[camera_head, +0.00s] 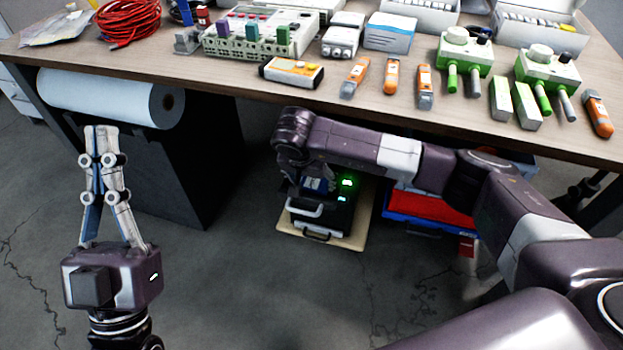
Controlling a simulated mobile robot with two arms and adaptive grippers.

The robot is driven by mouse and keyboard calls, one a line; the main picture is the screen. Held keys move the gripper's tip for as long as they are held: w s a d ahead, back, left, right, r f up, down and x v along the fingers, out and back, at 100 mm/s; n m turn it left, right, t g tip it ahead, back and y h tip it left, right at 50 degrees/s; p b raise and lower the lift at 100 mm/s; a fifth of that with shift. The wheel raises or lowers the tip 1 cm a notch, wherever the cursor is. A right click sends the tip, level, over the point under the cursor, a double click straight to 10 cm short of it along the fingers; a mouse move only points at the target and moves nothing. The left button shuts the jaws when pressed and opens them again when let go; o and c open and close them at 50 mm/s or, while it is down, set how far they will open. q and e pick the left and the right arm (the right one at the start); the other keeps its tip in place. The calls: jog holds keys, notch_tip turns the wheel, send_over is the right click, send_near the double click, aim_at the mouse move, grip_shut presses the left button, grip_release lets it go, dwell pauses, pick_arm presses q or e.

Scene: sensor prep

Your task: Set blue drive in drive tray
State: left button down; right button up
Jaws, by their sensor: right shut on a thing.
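My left gripper (101,132) points up at the left, in front of the table. Its fingertips are together with nothing between them. My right arm reaches in from the right, and its wrist bends down below the table's front edge. My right gripper (291,163) is partly in view there, low over a black unit (338,216) with green lights and a pale handle. A small blue piece, seemingly the blue drive (316,184), shows at the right gripper, at the top of the unit. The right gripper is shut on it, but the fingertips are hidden. I cannot tell how deep the drive sits.
The black unit stands on a pale board (357,238) under the table (210,73). A blue crate with red contents (432,208) is to its right. A paper roll (110,98) hangs at the left. Tools and instruments crowd the tabletop. The floor in front is clear.

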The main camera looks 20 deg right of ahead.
jog(key=o, duration=1.2)
pick_arm(q)
jog(key=shift+s+r, duration=0.1)
pick_arm(e)
jog(key=shift+r, duration=0.1)
jog(key=p+v, duration=0.2)
jog(key=v, duration=0.3)
jog(key=shift+r, duration=0.15)
pick_arm(q)
jog(key=w+f+g+y, duration=0.1)
jog(key=w+f+g, duration=0.2)
jog(key=f, duration=0.5)
jog(key=w+f+g+y+p, duration=0.1)
jog(key=w+f+g+y, duration=0.1)
jog(key=f+g, duration=0.3)
notch_tip(320, 180, down, 3)
jog(key=shift+w+a+f+g, duration=0.15)
jog(key=shift+w+g, duration=0.25)
jog(key=shift+w, duration=0.35)
pick_arm(e)
jog(key=v, duration=0.6)
jog(key=shift+s+a+r, duration=0.15)
jog(key=shift+s+r, duration=0.05)
jog(key=shift+r, duration=0.1)
